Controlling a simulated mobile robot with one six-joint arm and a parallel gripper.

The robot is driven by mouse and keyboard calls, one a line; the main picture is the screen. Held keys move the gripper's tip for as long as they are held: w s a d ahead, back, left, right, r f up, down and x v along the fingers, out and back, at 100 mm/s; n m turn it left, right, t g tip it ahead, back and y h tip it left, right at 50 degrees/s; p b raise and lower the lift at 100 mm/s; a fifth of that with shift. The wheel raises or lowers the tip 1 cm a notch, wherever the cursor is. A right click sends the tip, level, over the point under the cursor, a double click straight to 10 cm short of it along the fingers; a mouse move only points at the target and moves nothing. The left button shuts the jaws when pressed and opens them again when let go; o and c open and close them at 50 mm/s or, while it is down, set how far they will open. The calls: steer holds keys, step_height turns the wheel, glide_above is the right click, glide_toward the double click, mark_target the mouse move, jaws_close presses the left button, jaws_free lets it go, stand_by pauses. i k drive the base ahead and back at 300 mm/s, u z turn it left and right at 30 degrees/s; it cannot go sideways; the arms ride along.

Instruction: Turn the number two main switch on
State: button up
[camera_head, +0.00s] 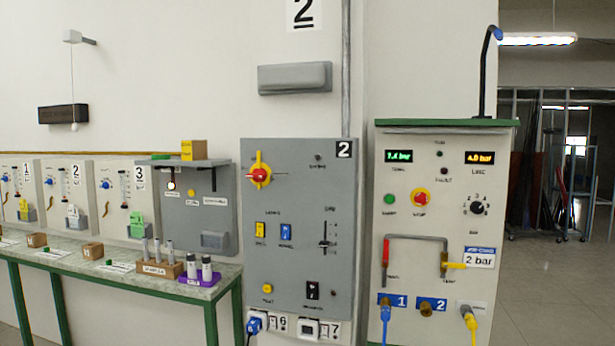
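A yellow switch (260,230), a blue switch (286,232), a slider (324,238) and a black rocker (312,290) are lower down. My gripper is not in view.
A cabinet (470,205) with lit displays, knobs and hoses stands to the right. Left is a green-legged bench (75,258) carrying a rod rack (160,268) and purple tray (205,279). Sockets (256,323) are below the panel. Open floor (560,280) lies at far right.

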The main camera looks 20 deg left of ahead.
mark_target(259, 175)
steer(key=k, duration=0.6)
steer(key=u, duration=0.5)
steer(key=i, duration=0.9)
steer(key=u, duration=0.45)
steer(key=i, duration=1.2)
steer(key=z, duration=0.3)
